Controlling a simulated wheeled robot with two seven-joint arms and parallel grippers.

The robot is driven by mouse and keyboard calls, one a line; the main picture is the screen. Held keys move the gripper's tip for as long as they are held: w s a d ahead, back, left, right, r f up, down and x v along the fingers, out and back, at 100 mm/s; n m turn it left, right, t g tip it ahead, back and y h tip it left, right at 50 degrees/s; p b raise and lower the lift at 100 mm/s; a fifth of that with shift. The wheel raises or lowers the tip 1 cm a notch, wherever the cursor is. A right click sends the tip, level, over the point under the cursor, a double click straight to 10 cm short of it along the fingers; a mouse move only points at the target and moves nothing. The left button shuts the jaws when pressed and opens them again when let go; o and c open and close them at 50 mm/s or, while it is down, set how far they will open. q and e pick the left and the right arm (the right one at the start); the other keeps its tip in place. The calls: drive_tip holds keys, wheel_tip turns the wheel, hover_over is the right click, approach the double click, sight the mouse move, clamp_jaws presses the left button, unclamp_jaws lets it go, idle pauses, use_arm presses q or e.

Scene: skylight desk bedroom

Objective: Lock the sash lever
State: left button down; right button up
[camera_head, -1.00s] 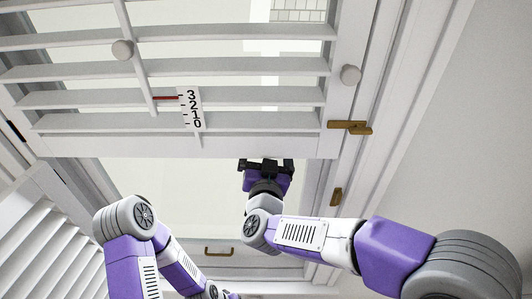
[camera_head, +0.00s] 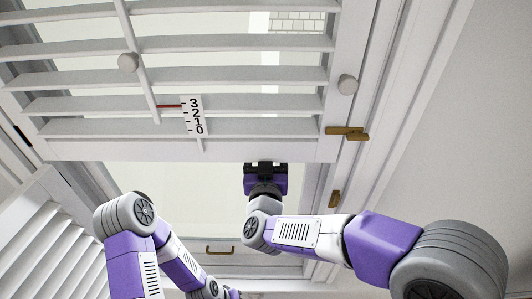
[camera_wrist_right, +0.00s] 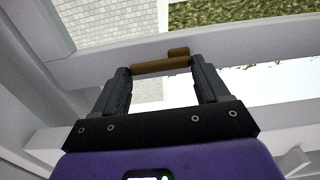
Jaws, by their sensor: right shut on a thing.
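My right gripper (camera_head: 265,165) is at the lower edge of the shutter panel (camera_head: 180,148) in the head view, its tips partly hidden there. In the right wrist view, my right gripper (camera_wrist_right: 160,72) is shut on a brown, brass-like bar, which appears to be the sash lever (camera_wrist_right: 160,66). The bar lies crosswise between the two dark fingers, and a short tab stands at its right end. The lever is hidden in the head view. My left arm shows at the lower left, but its gripper is not in view.
The slatted shutter panel carries two round knobs, (camera_head: 128,63) and (camera_head: 348,84), and a numbered scale (camera_head: 192,116). Brass fittings (camera_head: 348,133) and (camera_head: 335,198) sit on the right frame. A brass handle (camera_head: 220,251) is lower down. White louvres (camera_head: 50,240) stand at left.

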drive_tip(key=o, duration=1.1)
drive_tip(key=shift+c, duration=0.2)
drive_tip(key=s, duration=0.7)
drive_tip(key=shift+s+b, duration=0.3)
drive_tip(key=shift+b, duration=0.05)
drive_tip(key=w+d+f+g+y+b, duration=0.1)
drive_tip(key=d+f+g, duration=0.1)
drive_tip(key=f, duration=0.8)
drive_tip(key=w+d+f+g+b, duration=0.1)
drive_tip(key=w+f+g+b, duration=0.15)
drive_tip(key=f, duration=0.75)
drive_tip(key=w+d+f+g+y+b, duration=0.1)
drive_tip(key=d+f+g, duration=0.15)
drive_tip(key=f, duration=0.75)
drive_tip(key=s+d+f+m+g+y+b, duration=0.1)
drive_tip(key=s+d+f+g+b, duration=0.1)
drive_tip(key=s+f+g, duration=0.3)
drive_tip(key=s+d+f+m+g+y+b, duration=0.1)
drive_tip(key=s+f+g, duration=0.4)
drive_tip(key=s+f, duration=0.9)
wheel_tip(320, 180, down, 7)
drive_tip(key=shift+s+d+r+m+g+b, duration=0.1)
drive_tip(key=shift+s+d+m+g+b, duration=0.3)
drive_tip(key=shift+d, duration=0.35)
